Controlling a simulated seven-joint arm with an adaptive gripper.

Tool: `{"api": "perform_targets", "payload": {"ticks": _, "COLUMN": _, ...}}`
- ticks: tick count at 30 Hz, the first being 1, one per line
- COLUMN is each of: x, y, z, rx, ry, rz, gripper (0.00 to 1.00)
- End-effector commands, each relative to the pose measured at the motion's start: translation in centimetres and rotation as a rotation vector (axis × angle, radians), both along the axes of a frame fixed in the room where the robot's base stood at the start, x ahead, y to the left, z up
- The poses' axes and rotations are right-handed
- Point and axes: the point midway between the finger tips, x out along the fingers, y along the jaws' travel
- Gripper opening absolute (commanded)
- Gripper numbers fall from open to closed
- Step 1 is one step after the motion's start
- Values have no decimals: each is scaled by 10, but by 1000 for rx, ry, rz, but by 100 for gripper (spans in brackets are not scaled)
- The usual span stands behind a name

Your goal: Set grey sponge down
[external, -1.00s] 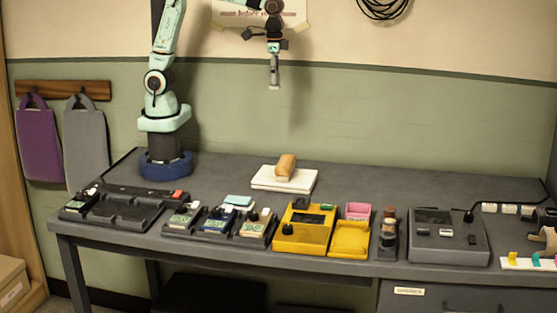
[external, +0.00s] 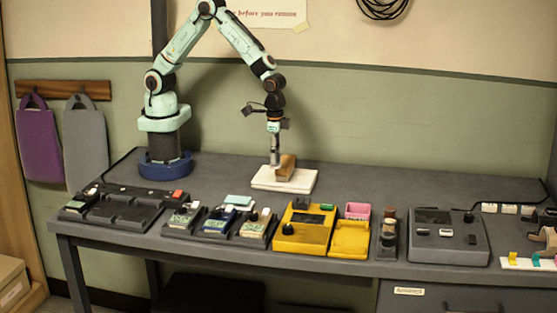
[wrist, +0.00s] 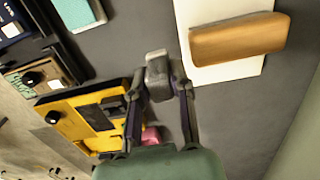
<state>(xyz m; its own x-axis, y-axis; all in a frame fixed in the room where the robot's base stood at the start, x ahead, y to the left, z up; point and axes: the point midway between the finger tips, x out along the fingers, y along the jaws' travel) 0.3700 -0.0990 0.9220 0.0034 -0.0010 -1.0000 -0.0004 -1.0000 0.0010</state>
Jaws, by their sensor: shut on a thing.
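My gripper (external: 274,158) is shut on a small grey block, the grey sponge (wrist: 157,66), which sits between its fingertips in the wrist view. In the external view, the gripper points down just left of the wooden block (external: 286,167), over the left part of the white slab (external: 300,185). The wooden block lies on the slab; both also show in the wrist view, right of the fingers. I cannot tell whether the sponge touches the slab. The sponge is hard to pick out from the fingers in the external view.
A yellow device (external: 300,237) and yellow tray (external: 349,240) with a pink block (external: 357,211) stand at the front. Several small devices with a light-blue pad (external: 238,201) are to their left. A grey console (external: 448,240) stands right. The desk behind the slab is clear.

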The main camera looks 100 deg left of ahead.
Motion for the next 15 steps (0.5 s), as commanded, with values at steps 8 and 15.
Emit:
{"api": "perform_targets", "payload": {"ticks": 8, "x": 33, "y": -9, "z": -43, "rx": 1, "ry": 3, "rz": 0, "gripper": 0}}
{"api": "perform_targets", "payload": {"ticks": 15, "x": 40, "y": -11, "z": -72, "rx": 1, "ry": 6, "rz": 0, "gripper": 0}}
